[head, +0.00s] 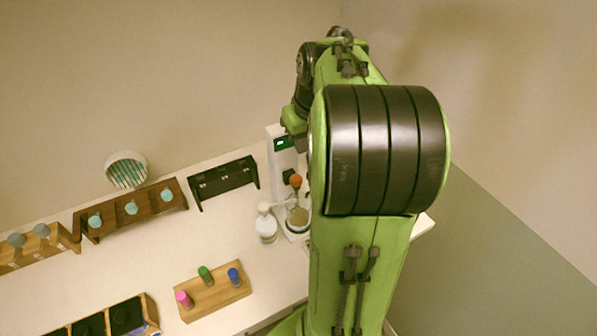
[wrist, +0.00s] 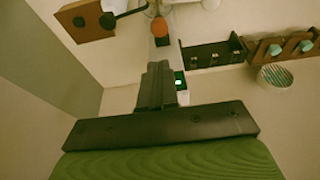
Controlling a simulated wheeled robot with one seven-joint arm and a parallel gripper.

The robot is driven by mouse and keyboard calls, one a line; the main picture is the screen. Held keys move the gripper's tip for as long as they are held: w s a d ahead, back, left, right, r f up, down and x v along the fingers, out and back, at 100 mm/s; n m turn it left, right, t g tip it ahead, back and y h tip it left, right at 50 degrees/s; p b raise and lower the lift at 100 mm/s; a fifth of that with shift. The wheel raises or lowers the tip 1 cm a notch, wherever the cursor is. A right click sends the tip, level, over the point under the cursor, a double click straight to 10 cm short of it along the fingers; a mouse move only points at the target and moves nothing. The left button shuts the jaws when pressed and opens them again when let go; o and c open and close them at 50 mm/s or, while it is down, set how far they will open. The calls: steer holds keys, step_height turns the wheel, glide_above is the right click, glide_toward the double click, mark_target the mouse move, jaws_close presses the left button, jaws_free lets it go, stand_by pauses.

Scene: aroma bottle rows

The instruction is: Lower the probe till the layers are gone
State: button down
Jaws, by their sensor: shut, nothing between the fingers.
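A white upright device (head: 281,160) with a small lit green display stands at the back of the table, partly behind my arm. An orange-red knob (head: 296,181) sits on its front, above a glass vessel (head: 298,217) with tan contents. The probe itself and any layers cannot be made out. In the wrist view the orange knob (wrist: 160,27) lies beyond my fingertips, and the green display (wrist: 180,82) shows beside the fingers. My gripper (wrist: 159,66) is shut and empty, apart from the knob in the picture. In the head view my arm hides part of the device.
A white bottle (head: 266,226) stands close left of the vessel. A black rack (head: 223,181), a brown rack (head: 160,211) with teal-topped pieces and a round basket (head: 126,169) are further left. A wooden block (head: 213,293) with pink, green and blue vials is in front. Table between is clear.

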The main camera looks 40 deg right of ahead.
mark_target(296, 177)
steer(key=x, duration=0.6)
steer(key=s+b+x, duration=0.1)
steer(key=x, duration=0.3)
steer(key=shift+a+f, duration=0.15)
steer(key=shift+a, duration=0.05)
steer(key=shift+f, duration=0.25)
